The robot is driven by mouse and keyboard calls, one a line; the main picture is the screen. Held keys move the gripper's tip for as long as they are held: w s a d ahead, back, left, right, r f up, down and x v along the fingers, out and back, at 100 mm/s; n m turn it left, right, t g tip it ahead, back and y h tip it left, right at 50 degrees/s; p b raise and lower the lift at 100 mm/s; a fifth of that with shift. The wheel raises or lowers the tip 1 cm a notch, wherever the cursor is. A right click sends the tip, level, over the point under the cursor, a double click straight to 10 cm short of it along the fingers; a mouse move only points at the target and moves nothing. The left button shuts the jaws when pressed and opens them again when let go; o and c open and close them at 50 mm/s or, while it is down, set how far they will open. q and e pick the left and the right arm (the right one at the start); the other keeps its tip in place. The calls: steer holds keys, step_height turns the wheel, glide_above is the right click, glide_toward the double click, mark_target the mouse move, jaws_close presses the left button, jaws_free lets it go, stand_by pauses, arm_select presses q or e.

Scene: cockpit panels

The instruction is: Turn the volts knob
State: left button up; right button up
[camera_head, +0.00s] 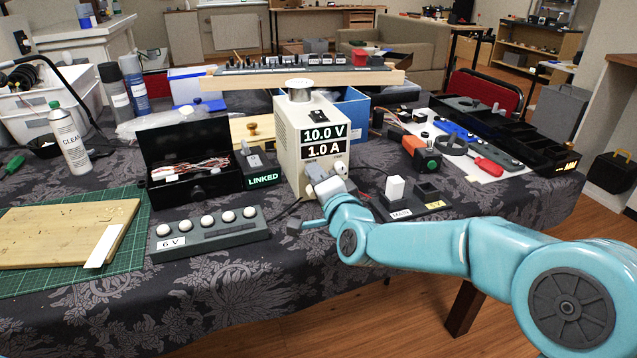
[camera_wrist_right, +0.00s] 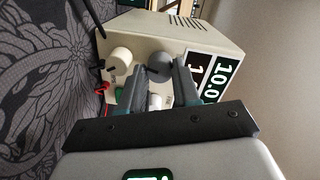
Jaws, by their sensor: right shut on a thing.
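A cream power supply (camera_head: 312,128) stands on the table, with displays reading 10.0 V and 1.0 A. Its front shows in the right wrist view with a grey round knob (camera_wrist_right: 160,63) and a cream knob (camera_wrist_right: 121,60). My right gripper (camera_wrist_right: 162,77) is shut on the grey knob, its fingers against the supply's front. In the head view the right gripper (camera_head: 326,186) covers much of the lower front, and a cream knob (camera_head: 340,167) shows beside it. The small knob labels are too blurred to read. My left gripper is not in view.
A box with white round buttons marked 6 V (camera_head: 208,233) and a LINKED box (camera_head: 258,168) lie left of the supply. A switch base (camera_head: 411,207) with a white rocker stands to the right. Red and black leads (camera_wrist_right: 101,90) run near the supply's front.

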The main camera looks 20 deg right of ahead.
steer(key=shift+n, duration=0.4)
steer(key=o, duration=1.1)
steer(key=shift+c, duration=0.2)
steer(key=shift+s+f, duration=0.1)
steer(key=shift+f, duration=0.1)
